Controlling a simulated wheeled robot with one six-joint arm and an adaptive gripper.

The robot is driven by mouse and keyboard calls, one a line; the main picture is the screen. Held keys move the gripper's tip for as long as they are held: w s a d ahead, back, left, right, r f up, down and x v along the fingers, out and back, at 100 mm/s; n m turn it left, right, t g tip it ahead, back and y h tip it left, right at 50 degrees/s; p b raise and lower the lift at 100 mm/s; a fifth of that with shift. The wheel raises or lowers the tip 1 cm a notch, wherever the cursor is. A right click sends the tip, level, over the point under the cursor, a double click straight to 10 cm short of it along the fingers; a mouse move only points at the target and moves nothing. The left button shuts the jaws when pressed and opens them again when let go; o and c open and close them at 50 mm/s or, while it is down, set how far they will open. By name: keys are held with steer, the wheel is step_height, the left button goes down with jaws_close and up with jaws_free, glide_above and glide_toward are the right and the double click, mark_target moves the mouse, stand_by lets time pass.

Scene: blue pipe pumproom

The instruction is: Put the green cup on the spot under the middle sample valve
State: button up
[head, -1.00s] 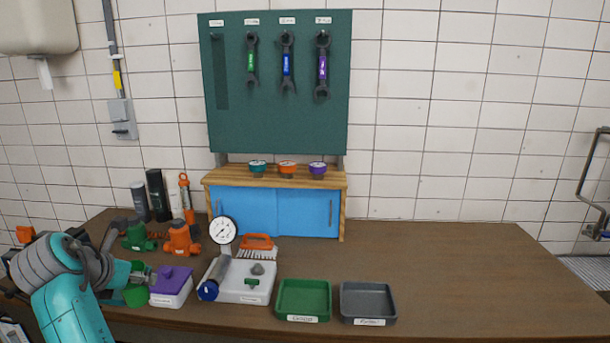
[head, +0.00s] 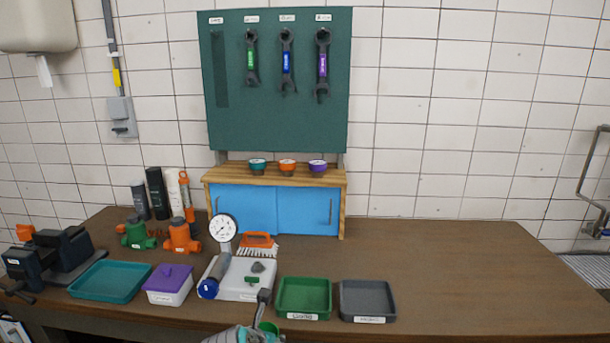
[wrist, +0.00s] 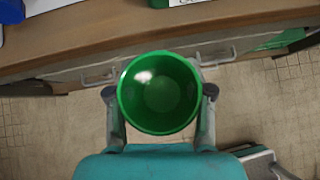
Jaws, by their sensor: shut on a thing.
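The green cup (wrist: 160,92) is between the two fingers of my gripper (wrist: 159,93) in the wrist view, and I look into its open, empty top. My gripper is shut on it. In the head view the cup (head: 268,328) shows only in part at the bottom edge, with my gripper (head: 258,329) around it, near the bench's front edge. In the wrist view the cup is in front of the bench edge, with floor behind it. I cannot make out a sample valve or the spot under one in either view.
The workbench (head: 450,265) is bare on its right side. Along its front stand a teal tray (head: 108,281), a purple-lidded box (head: 169,284), a gauge (head: 222,229) on a white base, a green tray (head: 303,298) and a grey tray (head: 367,301). A vise (head: 50,257) is at left.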

steer(key=s+d+f, duration=0.1)
steer(key=d+f, duration=0.3)
steer(key=d, duration=0.5)
steer(key=s+d+f+m, duration=0.1)
steer(key=d+f, duration=0.4)
steer(key=d, duration=0.4)
steer(key=s+d+f+h, duration=0.1)
steer(key=d+f, duration=0.3)
steer(key=d, duration=0.5)
steer(key=shift+f+m, duration=0.3)
steer(key=shift+f, duration=0.1)
